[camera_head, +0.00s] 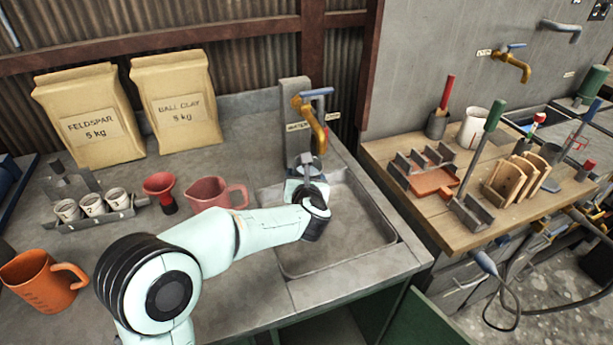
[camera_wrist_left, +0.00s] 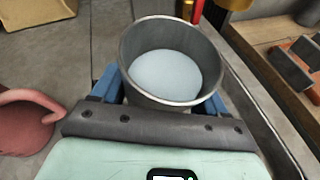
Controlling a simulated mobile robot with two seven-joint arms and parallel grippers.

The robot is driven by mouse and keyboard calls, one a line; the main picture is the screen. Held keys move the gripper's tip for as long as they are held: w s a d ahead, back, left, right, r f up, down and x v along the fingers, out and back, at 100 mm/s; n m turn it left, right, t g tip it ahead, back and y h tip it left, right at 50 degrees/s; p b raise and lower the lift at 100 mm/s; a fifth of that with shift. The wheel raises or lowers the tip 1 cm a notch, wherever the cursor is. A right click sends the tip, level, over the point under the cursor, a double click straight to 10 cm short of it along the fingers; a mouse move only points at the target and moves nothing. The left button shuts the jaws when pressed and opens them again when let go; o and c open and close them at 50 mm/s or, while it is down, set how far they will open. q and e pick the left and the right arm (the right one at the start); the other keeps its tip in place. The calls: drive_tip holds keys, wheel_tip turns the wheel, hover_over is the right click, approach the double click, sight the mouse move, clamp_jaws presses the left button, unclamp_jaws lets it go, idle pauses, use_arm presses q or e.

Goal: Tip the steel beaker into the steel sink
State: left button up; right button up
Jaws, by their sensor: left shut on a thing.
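My left arm reaches across the counter, and its gripper (camera_head: 308,183) is over the back left part of the steel sink (camera_head: 362,228), in front of the brass tap (camera_head: 312,120). In the left wrist view the gripper's blue fingers are shut on the grey steel beaker (camera_wrist_left: 207,62), one on each side. The beaker looks about upright, with its open mouth in view. Pale bluish-white contents (camera_wrist_left: 163,76) lie inside it. In the head view most of the beaker is hidden by my gripper and wrist. My right gripper is not in view.
A pink jug (camera_head: 213,194) and a red funnel (camera_head: 160,187) stand left of the sink. An orange mug (camera_head: 42,282), a rack of small cups and two paper sacks (camera_head: 88,115) are further left. A wooden bench (camera_head: 420,205) with tools stands at right.

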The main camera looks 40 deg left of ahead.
use_arm(q)
drive_tip(key=shift+a+f, duration=0.1)
drive_tip(key=shift+f, duration=0.35)
drive_tip(key=shift+s+a+r+m+y+p, duration=0.1)
drive_tip(key=shift+a+r+m+y+p, duration=0.1)
drive_tip(key=shift+r+m+y+p, duration=0.3)
drive_tip(key=shift+d+f, duration=0.1)
drive_tip(key=shift+f, duration=0.1)
drive_tip(key=shift+a+r+m+y, duration=0.3)
drive_tip(key=shift+a+r+m, duration=0.05)
drive_tip(key=shift+m, duration=0.15)
drive_tip(key=shift+a+b, duration=0.1)
drive_tip(key=shift+b, duration=0.3)
drive_tip(key=shift+r+m+y, duration=0.15)
drive_tip(key=shift+m+y, duration=0.15)
drive_tip(key=shift+m, duration=0.1)
